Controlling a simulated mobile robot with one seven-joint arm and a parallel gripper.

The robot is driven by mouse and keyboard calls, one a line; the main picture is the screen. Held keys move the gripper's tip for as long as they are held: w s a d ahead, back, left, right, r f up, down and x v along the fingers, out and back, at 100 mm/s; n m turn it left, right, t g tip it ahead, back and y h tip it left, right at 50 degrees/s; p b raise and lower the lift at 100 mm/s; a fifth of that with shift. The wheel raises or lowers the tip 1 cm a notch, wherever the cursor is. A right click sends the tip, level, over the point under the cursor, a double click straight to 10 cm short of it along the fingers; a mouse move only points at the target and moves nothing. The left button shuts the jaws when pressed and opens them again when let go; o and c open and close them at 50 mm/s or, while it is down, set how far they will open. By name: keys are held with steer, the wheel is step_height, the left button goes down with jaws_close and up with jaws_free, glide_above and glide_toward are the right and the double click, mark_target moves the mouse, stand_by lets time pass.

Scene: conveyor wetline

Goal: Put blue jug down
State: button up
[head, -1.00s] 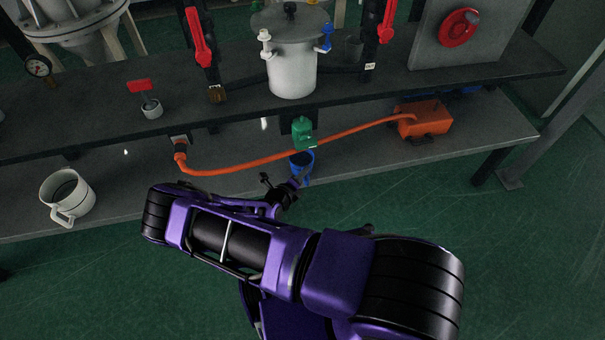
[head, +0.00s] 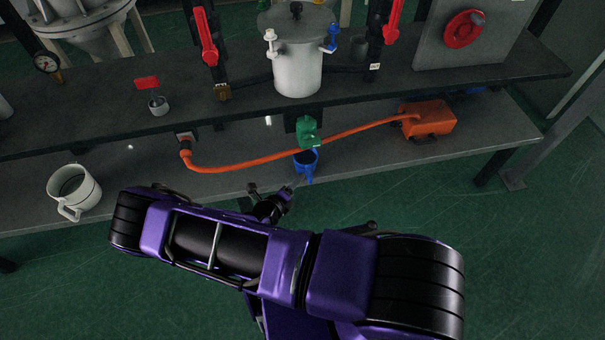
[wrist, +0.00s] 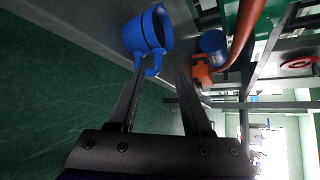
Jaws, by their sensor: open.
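The blue jug (head: 306,164) stands on the lower shelf (head: 235,180), near its front edge and below the green valve body (head: 308,130). In the wrist view the jug (wrist: 146,34) lies beyond the fingertips, its handle pointing toward me. My gripper (head: 288,190) is just in front of the jug, nearer my side. In the wrist view my gripper (wrist: 162,72) is open, with fingers spread and nothing clamped. The handle end shows close to the left fingertip; whether they touch is unclear. The jug's contents are not clear.
An orange hose (head: 250,160) runs behind the jug to an orange pump box (head: 428,118). A white jug (head: 74,192) stands at the shelf's left. The upper shelf (head: 190,110) overhangs, with a lidded white pot (head: 297,68). Green floor (head: 520,230) is open at right.

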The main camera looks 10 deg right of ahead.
steer(key=v, duration=0.4)
steer(key=shift+d, duration=0.1)
stand_by(0.4)
